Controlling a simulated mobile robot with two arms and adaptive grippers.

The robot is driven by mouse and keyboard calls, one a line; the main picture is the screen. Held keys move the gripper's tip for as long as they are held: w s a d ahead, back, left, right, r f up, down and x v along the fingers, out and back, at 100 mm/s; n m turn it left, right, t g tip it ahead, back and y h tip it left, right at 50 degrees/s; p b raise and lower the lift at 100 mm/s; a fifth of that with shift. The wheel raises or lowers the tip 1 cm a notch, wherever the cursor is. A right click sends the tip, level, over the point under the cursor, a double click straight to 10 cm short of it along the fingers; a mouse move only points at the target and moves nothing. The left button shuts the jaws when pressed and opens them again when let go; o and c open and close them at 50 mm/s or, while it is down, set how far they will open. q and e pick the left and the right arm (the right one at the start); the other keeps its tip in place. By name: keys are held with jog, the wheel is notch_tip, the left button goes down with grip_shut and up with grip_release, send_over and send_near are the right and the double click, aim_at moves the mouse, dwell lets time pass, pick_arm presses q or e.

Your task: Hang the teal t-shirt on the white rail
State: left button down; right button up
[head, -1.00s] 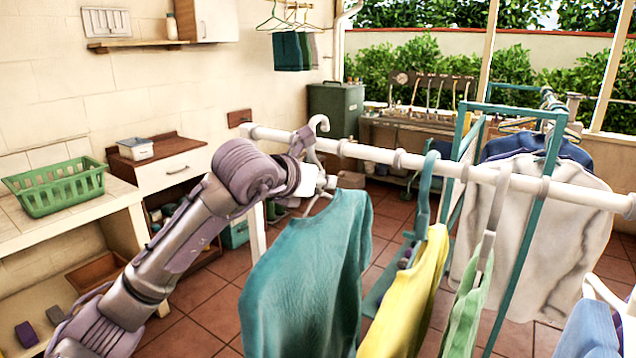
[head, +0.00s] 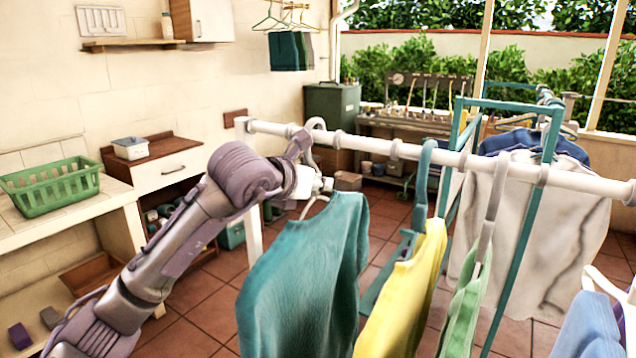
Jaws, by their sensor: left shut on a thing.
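The teal t-shirt (head: 305,270) hangs on a white hanger (head: 313,208) in front of the left part of the white rail (head: 380,148). The hanger's hook (head: 316,122) curves over the top of the rail near its left end. I cannot tell whether the hook bears on the rail. My left gripper (head: 318,184) is shut on the hanger just below the rail, above the shirt's neck. Its fingers and the hanger's neck partly hide each other. My right gripper is not in view.
A yellow shirt (head: 405,290) and a green one (head: 466,310) hang farther right on the rail, close to the teal shirt. A white shirt (head: 530,230) hangs behind. A green basket (head: 50,187) stands on the left counter. Rail stubs divide the rail.

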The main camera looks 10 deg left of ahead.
pick_arm(q)
jog(key=shift+f, duration=0.3)
jog(key=c, duration=1.1)
grip_release()
jog(key=shift+s+f, duration=0.1)
jog(key=shift+s+a+b, duration=0.2)
jog(key=shift+s+b, duration=0.1)
jog(key=shift+b, duration=0.2)
jog(key=s+a+b, duration=0.1)
jog(key=s, duration=0.2)
jog(key=s+a+b, duration=0.1)
jog(key=s+b, duration=0.1)
jog(key=s, duration=0.1)
jog(key=s+a+b, duration=0.1)
jog(key=s, duration=0.2)
jog(key=shift+s+a, duration=0.2)
jog(key=shift+s+a+b, duration=0.2)
jog(key=shift+s+b, duration=0.15)
jog(key=shift+s, duration=0.25)
